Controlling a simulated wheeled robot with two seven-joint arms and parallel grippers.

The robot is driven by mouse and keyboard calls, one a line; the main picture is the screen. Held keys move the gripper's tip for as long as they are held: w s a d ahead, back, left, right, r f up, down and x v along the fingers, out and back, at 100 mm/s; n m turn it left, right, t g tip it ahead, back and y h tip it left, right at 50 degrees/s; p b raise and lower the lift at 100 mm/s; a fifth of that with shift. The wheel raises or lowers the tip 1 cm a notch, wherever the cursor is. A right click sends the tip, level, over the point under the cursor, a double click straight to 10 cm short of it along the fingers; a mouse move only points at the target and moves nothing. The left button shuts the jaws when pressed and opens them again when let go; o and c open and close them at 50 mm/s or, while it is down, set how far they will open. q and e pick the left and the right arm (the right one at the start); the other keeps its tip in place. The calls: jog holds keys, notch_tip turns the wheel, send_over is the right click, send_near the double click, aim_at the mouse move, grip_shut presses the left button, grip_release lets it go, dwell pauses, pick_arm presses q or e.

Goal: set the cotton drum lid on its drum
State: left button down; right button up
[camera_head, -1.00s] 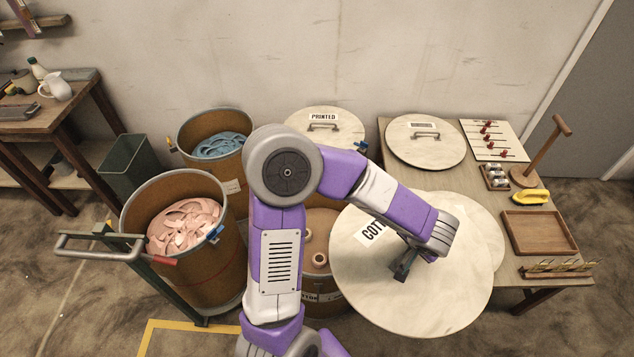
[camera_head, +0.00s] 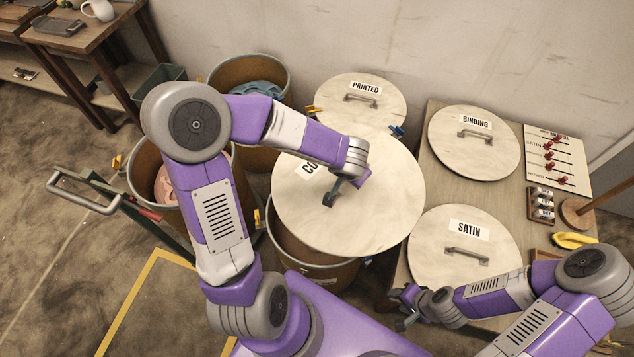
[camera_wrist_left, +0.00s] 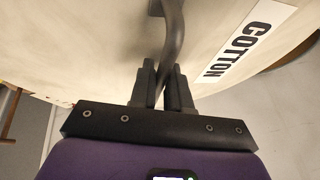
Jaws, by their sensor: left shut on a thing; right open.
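The cotton lid (camera_head: 385,205) is a large pale disc with a label partly covered by my left arm. My left gripper (camera_head: 331,194) is shut on its handle and holds it over a brown drum (camera_head: 315,262) at the centre. The lid covers most of that drum's mouth; the front part of the rim shows, so the lid looks off-centre towards the back or raised. In the left wrist view the fingers (camera_wrist_left: 163,88) grip the lid's grey handle (camera_wrist_left: 174,35) beside the COTTON label (camera_wrist_left: 243,45). My right gripper (camera_head: 405,306) is open and empty, low beside the table.
The PRINTED lid (camera_head: 375,112) lies behind the cotton lid. The BINDING lid (camera_head: 450,150) and SATIN lid (camera_head: 430,245) lie on the table (camera_head: 515,205) at right. Drums with blue (camera_head: 258,95) and pink contents stand left, near a cart handle (camera_head: 75,195).

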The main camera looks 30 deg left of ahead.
pick_arm(q)
jog(key=f+m+h, duration=0.1)
jog(key=f+m, duration=0.1)
jog(key=a+f+m+h, duration=0.1)
jog(key=f+m, duration=0.1)
jog(key=a+f+m+h, duration=0.1)
jog(key=f+m, duration=0.1)
jog(key=m, duration=0.1)
jog(key=shift+s+a+f+b, duration=0.1)
jog(key=shift+s+f+b, duration=0.2)
jog(key=shift+s, duration=0.05)
jog(key=shift+a+f+m+h, duration=0.2)
jog(key=shift+f+m, duration=0.2)
jog(key=shift+m, duration=0.15)
jog(key=shift+a+f+m+h, duration=0.1)
jog(key=shift+f+m+h, duration=0.1)
jog(key=shift+f+m, duration=0.3)
jog(key=a+f+m+g+h+b, duration=0.1)
jog(key=f+m+b, duration=0.3)
jog(key=f, duration=0.5)
jog(key=a+f+m+g+h+b, duration=0.1)
jog(key=a+f+m+b, duration=0.3)
jog(key=f, duration=0.4)
jog(key=shift+w+f+g+b, duration=0.35)
jog(key=shift+w+g+b, duration=0.1)
jog(key=shift+g, duration=0.15)
jog(key=shift+m, duration=0.25)
jog(key=c, duration=1)
grip_release()
jog(key=shift+s, duration=0.1)
